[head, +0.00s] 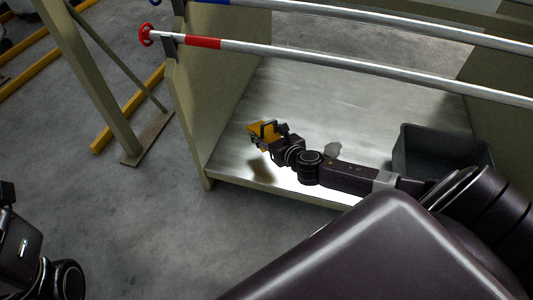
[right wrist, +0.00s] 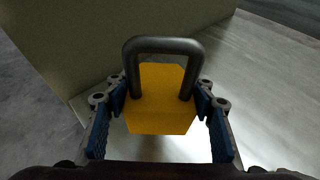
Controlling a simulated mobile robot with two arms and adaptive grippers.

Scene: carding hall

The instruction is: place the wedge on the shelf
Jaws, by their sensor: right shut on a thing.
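The wedge (head: 262,139) is a yellow block with a dark, U-shaped handle. My right gripper (head: 269,132) is shut on it, over the left part of the shelf (head: 235,150), a shiny grey metal surface. In the right wrist view, the wedge (right wrist: 160,118) sits between the blue-padded fingers of the gripper (right wrist: 160,105), handle up. A dark shadow patch lies on the shelf below it, and the wedge looks held above the surface. Of my left arm only dark links show at the lower left; its fingers are out of view.
A dark open bin (head: 440,155) stands on the shelf at the right. A red-and-white bar (head: 300,54) crosses above the shelf. A beige side panel (head: 215,75) closes its left end.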

